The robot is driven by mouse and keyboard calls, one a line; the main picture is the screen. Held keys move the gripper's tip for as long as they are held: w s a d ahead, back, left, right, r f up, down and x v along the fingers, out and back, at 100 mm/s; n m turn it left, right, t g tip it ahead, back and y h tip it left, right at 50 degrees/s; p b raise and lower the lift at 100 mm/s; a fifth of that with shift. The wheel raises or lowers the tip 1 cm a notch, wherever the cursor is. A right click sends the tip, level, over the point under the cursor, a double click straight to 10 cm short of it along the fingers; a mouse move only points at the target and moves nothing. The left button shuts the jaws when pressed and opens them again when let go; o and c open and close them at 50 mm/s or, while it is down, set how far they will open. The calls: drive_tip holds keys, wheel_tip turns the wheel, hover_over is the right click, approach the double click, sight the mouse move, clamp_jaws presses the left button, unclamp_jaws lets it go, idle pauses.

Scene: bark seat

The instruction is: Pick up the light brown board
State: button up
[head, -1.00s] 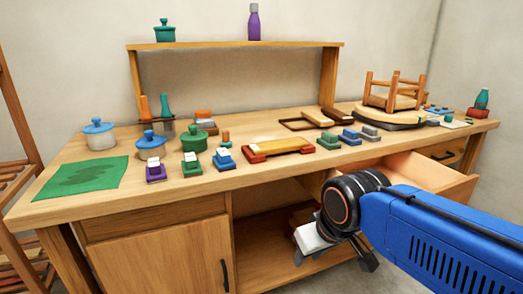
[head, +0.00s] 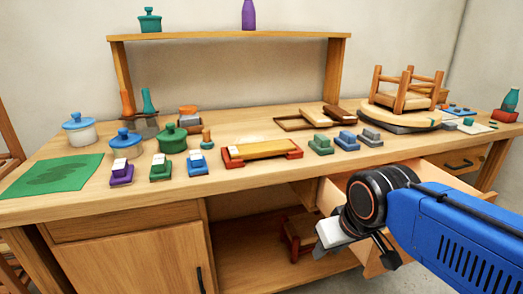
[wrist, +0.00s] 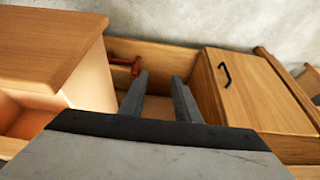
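A light brown board (head: 264,149) lies flat in a red holder (head: 233,161) at the front middle of the workbench in the head view. Another light brown board (head: 315,117) lies in a dark-framed tray (head: 287,125) behind it, beside a darker brown one (head: 340,111); I cannot tell which is meant. My gripper (head: 360,240) is in front of the bench, below its top and apart from these boards. In the wrist view my gripper (wrist: 160,88) has its two fingers apart with nothing between them. No board is recognisable in the wrist view.
An open drawer (head: 330,196) juts out behind my gripper. Colored blocks (head: 320,145) and lidded pots (head: 172,139) stand around the red holder. An upturned stool (head: 405,92) stands at the right. A shelf (head: 230,36) spans the back.

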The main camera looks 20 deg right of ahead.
drive_tip(key=o, duration=0.7)
drive_tip(key=shift+w+r, duration=0.1)
drive_tip(key=shift+r, duration=0.1)
drive_tip(key=o, duration=0.5)
drive_tip(key=w+r+m, duration=0.1)
drive_tip(key=w+r, duration=0.1)
drive_tip(key=r, duration=0.1)
drive_tip(key=w+r+m+g, duration=0.1)
drive_tip(key=w+r+m, duration=0.1)
drive_tip(key=w+r, duration=0.1)
drive_tip(key=w+a+r+m, duration=0.1)
drive_tip(key=w+r, duration=0.2)
drive_tip(key=r, duration=0.2)
drive_tip(key=shift+o, duration=0.2)
wheel_tip(320, 180, up, 21)
drive_tip(key=m+g+h, duration=0.1)
drive_tip(key=m+g, duration=0.3)
drive_tip(key=m, duration=1)
hover_over(261, 146)
drive_tip(key=a, duration=0.2)
drive_tip(key=f, duration=0.5)
drive_tip(key=d+f, duration=0.1)
drive_tip(key=f, duration=0.5)
drive_tip(key=d+f, duration=0.1)
drive_tip(key=f, duration=0.5)
drive_tip(key=shift+s+f, duration=0.1)
drive_tip(key=shift+f, duration=0.15)
